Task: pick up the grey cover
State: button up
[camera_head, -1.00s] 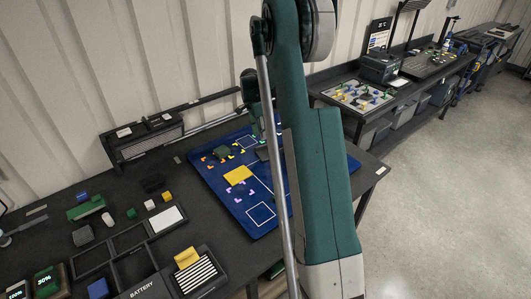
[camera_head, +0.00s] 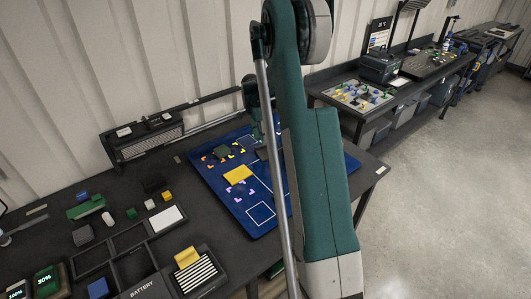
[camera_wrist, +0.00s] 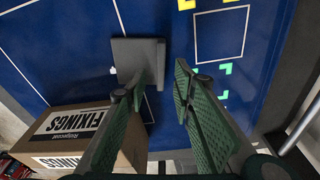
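The grey cover (camera_wrist: 126,61) lies on the blue mat (camera_wrist: 66,45) in the wrist view. It is a dark grey square plate with a raised edge on its right side. My gripper (camera_wrist: 166,72) is open, with its two green fingers apart. The left fingertip overlaps the cover in the picture, and the right fingertip is to the right of it over the mat. I cannot tell whether the left finger touches the cover. In the head view, a little of the cover (camera_head: 262,153) shows beside my arm, which hides the rest.
A cardboard box marked FIXINGS (camera_wrist: 80,135) is at the lower left of the wrist view. In the head view, a yellow plate (camera_head: 238,175) and a dark green piece (camera_head: 222,152) are on the mat. A black divided tray (camera_head: 133,265) stands at the front left.

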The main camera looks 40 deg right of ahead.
aim_at(266, 151)
jog(key=shift+d+f, duration=0.2)
jog(key=shift+f, duration=1.05)
jog(key=shift+d+f, duration=0.2)
jog(key=shift+f, duration=1.05)
grip_shut()
